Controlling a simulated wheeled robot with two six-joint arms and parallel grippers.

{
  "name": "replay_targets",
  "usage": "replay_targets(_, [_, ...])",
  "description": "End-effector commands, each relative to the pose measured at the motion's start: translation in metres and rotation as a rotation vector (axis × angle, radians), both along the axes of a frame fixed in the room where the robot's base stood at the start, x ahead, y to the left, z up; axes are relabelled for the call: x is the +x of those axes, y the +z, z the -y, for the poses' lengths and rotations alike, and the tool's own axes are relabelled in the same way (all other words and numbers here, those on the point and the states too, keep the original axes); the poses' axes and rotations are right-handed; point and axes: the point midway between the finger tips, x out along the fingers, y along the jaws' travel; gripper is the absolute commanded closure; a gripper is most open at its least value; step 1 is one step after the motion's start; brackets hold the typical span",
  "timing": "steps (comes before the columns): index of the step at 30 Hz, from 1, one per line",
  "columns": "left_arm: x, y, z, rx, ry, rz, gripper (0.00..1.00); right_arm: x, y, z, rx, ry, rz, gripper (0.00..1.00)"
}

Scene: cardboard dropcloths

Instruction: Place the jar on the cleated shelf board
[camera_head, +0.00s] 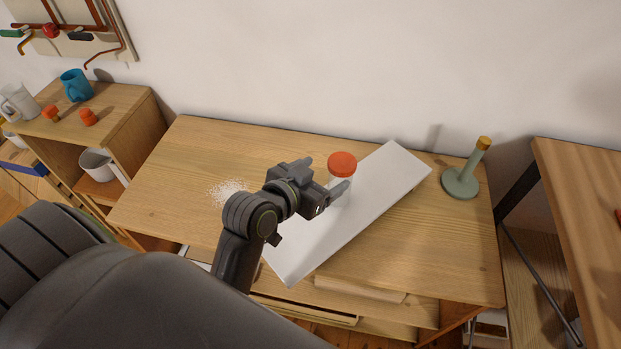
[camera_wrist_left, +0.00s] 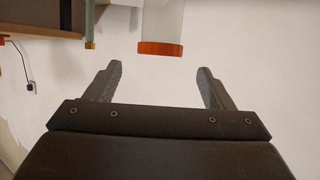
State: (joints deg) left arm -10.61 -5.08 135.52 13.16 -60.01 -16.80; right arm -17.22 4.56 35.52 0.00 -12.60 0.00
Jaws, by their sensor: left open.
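The jar (camera_head: 342,163) has an orange lid and a clear or whitish body, and stands upright at the white shelf board (camera_head: 385,185). Its lower part is partly hidden by my gripper, so its contact with the board is not clear. The board lies diagonally on the wooden table. My left gripper (camera_head: 325,178) is open beside the jar. In the left wrist view, the jar (camera_wrist_left: 162,46) appears lid-down, just beyond the open fingertips (camera_wrist_left: 158,68) and in line with the gap between them. My right gripper is not in view.
A green stand with a yellow top (camera_head: 461,180) is right of the board. White specks (camera_head: 229,191) lie on the wooden table (camera_head: 190,160), whose left part is mostly clear. A cabinet at left holds a blue mug (camera_head: 76,86) and orange items (camera_head: 88,117).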

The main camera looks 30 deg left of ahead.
Motion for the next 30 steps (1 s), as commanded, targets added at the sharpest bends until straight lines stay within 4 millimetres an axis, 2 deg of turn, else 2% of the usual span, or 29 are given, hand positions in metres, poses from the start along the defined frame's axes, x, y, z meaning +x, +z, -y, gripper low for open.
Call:
replay_targets(3, [-0.018, 0.007, -0.004, 0.000, 0.000, 0.000, 0.24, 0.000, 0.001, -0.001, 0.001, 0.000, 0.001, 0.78])
replay_targets(9, [-0.033, 0.014, -0.006, 0.000, 0.000, 0.000, 0.24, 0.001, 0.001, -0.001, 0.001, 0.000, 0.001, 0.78])
replay_targets(26, [-0.034, 0.015, -0.007, 0.000, 0.000, 0.000, 0.24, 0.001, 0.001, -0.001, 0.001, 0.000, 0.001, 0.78])
replay_targets(28, [-0.037, 0.011, -0.008, 0.004, 0.003, -0.015, 0.24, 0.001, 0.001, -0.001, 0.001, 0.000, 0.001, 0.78])
replay_targets(30, [-0.045, -0.002, -0.013, 0.014, 0.013, -0.070, 0.24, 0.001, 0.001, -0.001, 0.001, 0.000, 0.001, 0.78])
